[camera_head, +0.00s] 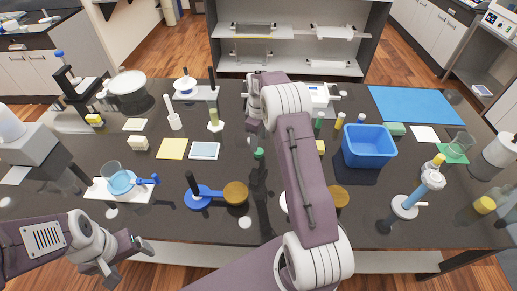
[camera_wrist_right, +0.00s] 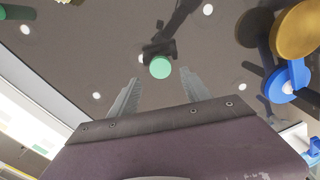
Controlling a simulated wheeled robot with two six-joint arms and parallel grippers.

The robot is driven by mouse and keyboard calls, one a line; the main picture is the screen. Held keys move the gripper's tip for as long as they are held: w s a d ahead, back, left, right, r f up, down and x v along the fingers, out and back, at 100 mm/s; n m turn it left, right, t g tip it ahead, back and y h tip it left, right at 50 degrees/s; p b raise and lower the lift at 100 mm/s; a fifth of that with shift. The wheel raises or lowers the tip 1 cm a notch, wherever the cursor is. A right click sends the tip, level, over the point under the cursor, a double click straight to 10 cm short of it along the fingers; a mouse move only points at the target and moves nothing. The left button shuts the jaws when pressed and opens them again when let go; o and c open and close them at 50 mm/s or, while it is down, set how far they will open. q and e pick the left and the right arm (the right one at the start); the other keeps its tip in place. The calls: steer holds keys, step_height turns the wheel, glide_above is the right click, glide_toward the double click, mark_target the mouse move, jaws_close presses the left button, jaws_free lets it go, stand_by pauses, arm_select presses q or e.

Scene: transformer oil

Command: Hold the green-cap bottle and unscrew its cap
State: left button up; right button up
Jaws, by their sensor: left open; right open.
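The green-cap bottle shows as a round green cap (camera_head: 259,153) near the middle of the dark bench in the head view. What lies below the cap is dark and hard to make out. In the right wrist view the green cap (camera_wrist_right: 160,67) is seen from above, just beyond and between the fingertips. My right gripper (camera_wrist_right: 160,79) is open and empty, one finger to each side of the cap's line and apart from it. In the head view my right arm partly hides its gripper. My left gripper (camera_head: 127,262) is open and empty at the front left, far from the bottle.
A blue stand (camera_head: 205,197) with a brown disc lies front left of the bottle. A white tray (camera_head: 118,190) with a blue-liquid beaker is further left. A blue bin (camera_head: 369,146) stands to the right. Small bottles stand behind my right arm.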

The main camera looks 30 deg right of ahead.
step_height(320, 180, up, 7)
steer(key=s+a+f+m, duration=0.1)
steer(key=s+a+m, duration=0.1)
steer(key=s+a, duration=0.2)
steer(key=s+a+f+m, duration=0.1)
steer(key=s+a, duration=0.4)
steer(key=s, duration=0.6)
steer(key=s+a+f+m+t, duration=0.1)
steer(key=s+a+m, duration=0.3)
steer(key=s, duration=0.4)
steer(key=shift+s+a+f, duration=0.15)
steer(key=shift+a+f, duration=0.25)
steer(key=shift+a, duration=0.05)
